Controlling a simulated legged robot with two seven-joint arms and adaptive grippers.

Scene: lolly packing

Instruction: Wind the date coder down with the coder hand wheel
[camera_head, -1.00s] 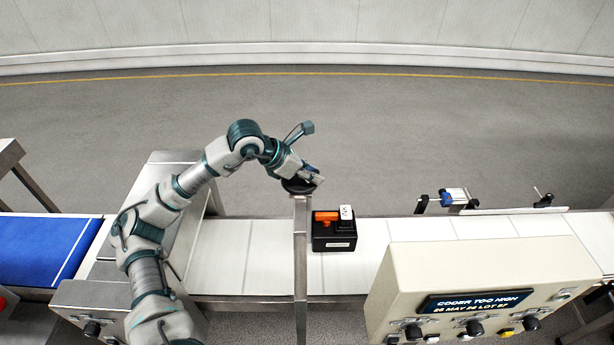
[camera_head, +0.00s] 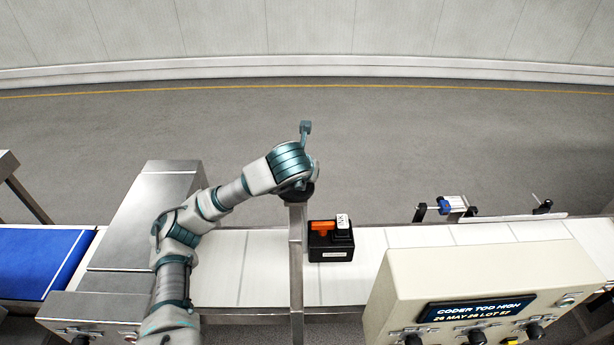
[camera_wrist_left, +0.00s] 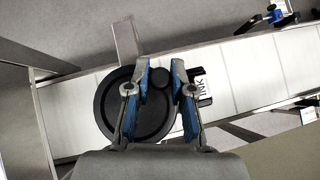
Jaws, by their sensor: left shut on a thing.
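The date coder (camera_head: 331,242) is a black box with an orange part and a white INK label, over the white conveyor beside a metal post. The coder hand wheel (camera_wrist_left: 106,112) is a black disc with a rim and a knob (camera_wrist_left: 161,92); in the head view only a dark bit of it shows atop the post, under my wrist. My left gripper (camera_wrist_left: 161,82) is shut on the wheel's knob, with blue-padded fingers on either side. In the head view its fingers are hidden behind my wrist. The display (camera_head: 477,308) reads CODER TOO HIGH. My right gripper is out of view.
The metal post (camera_head: 297,265) stands across the white conveyor (camera_head: 244,262). A beige control panel (camera_head: 420,275) with knobs is at the lower right. A blue belt (camera_head: 38,262) lies at the left, and small guide clamps (camera_head: 446,208) stand on the conveyor's far edge.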

